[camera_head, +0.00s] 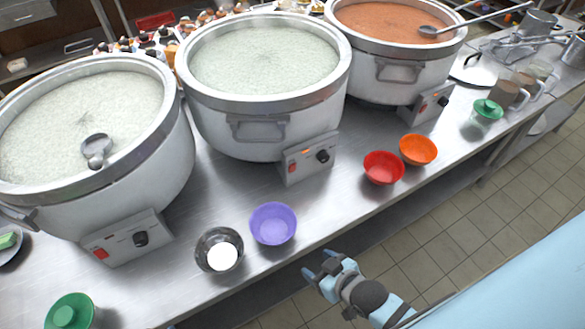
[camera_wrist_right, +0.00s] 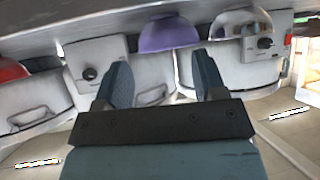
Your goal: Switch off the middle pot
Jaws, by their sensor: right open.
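The middle pot (camera_head: 255,110) is a large steel stockpot of pale congee on the counter. Its control box (camera_head: 308,158) has a dark knob (camera_head: 323,156), a red switch (camera_head: 292,167) and a small orange light. My right gripper (camera_head: 320,264) is open and empty, off the counter's front edge, below and apart from the box. In the right wrist view, a control box with a dark knob (camera_wrist_right: 90,74) shows beyond the left finger, and the open fingers (camera_wrist_right: 163,78) have nothing between them. My left gripper is out of view.
A purple bowl (camera_head: 273,223) and a metal bowl (camera_head: 219,249) stand near the front edge, left of the middle box. Red (camera_head: 383,168) and orange (camera_head: 418,150) bowls stand to its right. Pots stand left (camera_head: 85,140) and right (camera_head: 395,50). Counter before the box is clear.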

